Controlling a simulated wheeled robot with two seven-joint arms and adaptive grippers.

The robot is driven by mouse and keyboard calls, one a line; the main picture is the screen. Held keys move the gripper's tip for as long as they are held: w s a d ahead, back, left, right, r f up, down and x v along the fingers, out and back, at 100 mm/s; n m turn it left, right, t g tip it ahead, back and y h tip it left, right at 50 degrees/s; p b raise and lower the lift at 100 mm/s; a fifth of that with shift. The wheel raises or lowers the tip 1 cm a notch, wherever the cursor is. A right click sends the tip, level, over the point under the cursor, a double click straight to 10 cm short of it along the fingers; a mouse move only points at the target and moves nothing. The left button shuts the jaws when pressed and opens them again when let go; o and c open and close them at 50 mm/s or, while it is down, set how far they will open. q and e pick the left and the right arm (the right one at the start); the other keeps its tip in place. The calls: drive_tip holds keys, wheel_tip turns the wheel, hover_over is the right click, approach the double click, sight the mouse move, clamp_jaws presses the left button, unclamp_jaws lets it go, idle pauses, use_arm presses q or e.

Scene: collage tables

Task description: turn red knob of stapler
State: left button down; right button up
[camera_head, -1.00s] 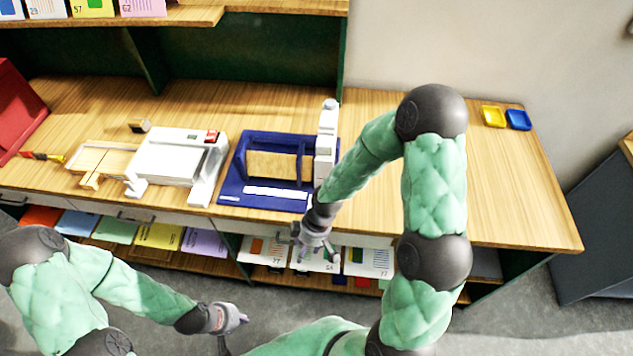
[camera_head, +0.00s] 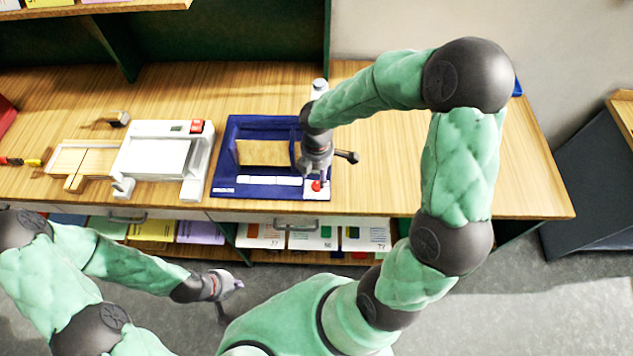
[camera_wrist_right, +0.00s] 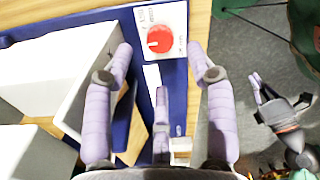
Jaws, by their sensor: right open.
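The blue stapler (camera_head: 222,178) stands on the wooden table near its front edge, with a white column (camera_head: 319,88) at its right side. Its red knob (camera_head: 316,185) sits on a white plate at the front right corner. In the right wrist view the red knob (camera_wrist_right: 160,39) shows whole, with a white pointer mark, ahead of the fingertips. My right gripper (camera_head: 314,173) is open and empty, just above and behind the knob. The lilac fingers (camera_wrist_right: 160,60) are spread either side of the knob's line, apart from it. My left gripper (camera_head: 238,285) hangs in front of the table, away from the stapler; its opening is too small to tell.
A white machine (camera_head: 153,158) with a red button stands left of the stapler. A wooden cutting board (camera_head: 70,162) lies farther left. A shelf below the table holds coloured cards. The tabletop right of the stapler is largely clear.

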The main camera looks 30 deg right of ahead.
sight(317, 185)
wheel_tip(317, 185, down, 6)
drive_tip(key=shift+r+b, duration=0.15)
drive_tip(key=shift+b, duration=0.45)
clamp_jaws()
